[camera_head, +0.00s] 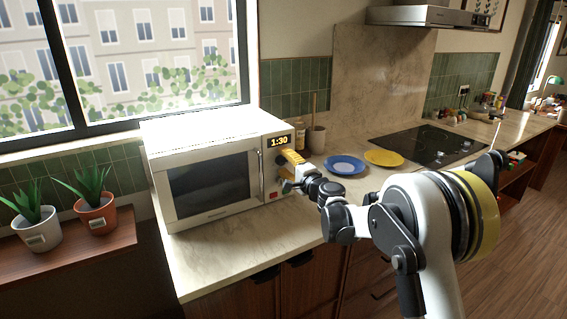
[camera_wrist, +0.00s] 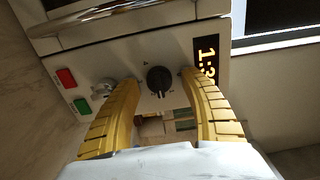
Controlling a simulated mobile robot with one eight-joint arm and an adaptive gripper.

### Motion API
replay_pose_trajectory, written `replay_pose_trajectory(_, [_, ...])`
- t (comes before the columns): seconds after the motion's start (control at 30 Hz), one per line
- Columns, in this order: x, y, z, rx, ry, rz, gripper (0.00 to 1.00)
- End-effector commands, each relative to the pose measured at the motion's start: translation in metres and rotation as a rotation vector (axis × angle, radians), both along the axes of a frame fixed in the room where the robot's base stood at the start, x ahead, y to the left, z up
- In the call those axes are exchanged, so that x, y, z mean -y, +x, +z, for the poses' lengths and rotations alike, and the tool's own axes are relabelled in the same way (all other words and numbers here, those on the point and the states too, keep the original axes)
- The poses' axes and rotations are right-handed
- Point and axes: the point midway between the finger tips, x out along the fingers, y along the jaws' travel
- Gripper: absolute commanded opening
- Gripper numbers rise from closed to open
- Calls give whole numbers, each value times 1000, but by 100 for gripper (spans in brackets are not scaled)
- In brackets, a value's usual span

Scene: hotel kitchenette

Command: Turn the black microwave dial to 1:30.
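The white microwave (camera_head: 210,170) stands on the counter with its door shut. Its display (camera_head: 279,141) reads 1:30 in the head view; in the wrist view the display (camera_wrist: 206,60) is partly covered by a finger. The round black dial (camera_wrist: 158,80) shows in the wrist view, between and just beyond my yellow fingertips. My gripper (camera_wrist: 158,82) is open, with a visible gap on both sides of the dial. In the head view my gripper (camera_head: 287,164) is at the control panel and hides the dial.
A silver knob (camera_wrist: 103,88) sits by the left finger, with a red button (camera_wrist: 66,77) and a green button (camera_wrist: 82,106) farther left. A blue plate (camera_head: 345,165), a yellow plate (camera_head: 384,158) and a utensil pot (camera_head: 316,140) stand to the right of the microwave.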

Motion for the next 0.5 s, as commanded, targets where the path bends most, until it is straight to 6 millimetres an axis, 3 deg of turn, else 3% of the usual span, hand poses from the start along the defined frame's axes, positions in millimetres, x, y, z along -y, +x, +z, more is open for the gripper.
replay_pose_trajectory(0.27, [6,-7,0,1,-1,-1,52])
replay_pose_trajectory(0.5, [33,-48,0,0,0,-2,52])
